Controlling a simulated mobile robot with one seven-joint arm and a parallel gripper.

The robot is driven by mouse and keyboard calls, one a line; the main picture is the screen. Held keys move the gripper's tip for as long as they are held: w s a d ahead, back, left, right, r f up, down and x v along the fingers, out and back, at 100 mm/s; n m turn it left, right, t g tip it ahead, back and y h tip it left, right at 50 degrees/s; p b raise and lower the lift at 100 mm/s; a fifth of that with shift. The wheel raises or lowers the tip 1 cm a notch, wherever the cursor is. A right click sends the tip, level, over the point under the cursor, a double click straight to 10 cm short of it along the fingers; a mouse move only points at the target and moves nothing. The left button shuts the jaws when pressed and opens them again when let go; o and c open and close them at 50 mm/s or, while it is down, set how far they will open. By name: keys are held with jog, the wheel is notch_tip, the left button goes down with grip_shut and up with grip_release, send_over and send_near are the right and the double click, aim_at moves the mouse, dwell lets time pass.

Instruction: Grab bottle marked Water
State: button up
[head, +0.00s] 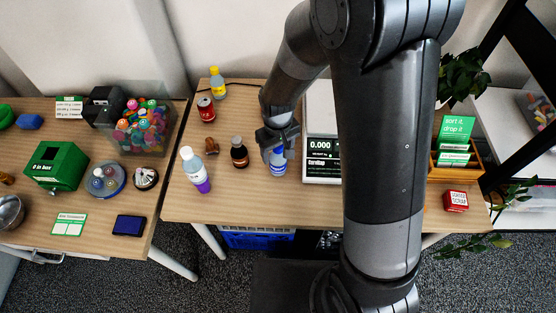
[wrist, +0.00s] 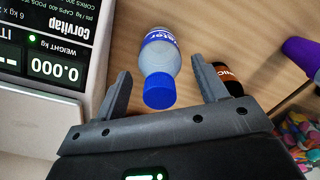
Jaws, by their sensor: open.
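The bottle marked Water (head: 278,162) stands on the right-hand table, left of the scale, in the head view. In the wrist view the bottle (wrist: 160,64) has a blue cap, a clear body and a blue label with part of the word "Water" showing. My gripper (head: 276,140) is at the bottle's top, partly covering it in the head view. In the wrist view my gripper (wrist: 163,84) is open, with one finger on each side of the bottle and gaps between them. It holds nothing.
A scale (head: 321,160) reading 0.000 stands close right of the bottle. A brown bottle (head: 240,153) stands close left. The table front is clear.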

jog(key=shift+c, duration=0.5)
jog(key=c, duration=1.2)
jog(key=shift+r, duration=0.1)
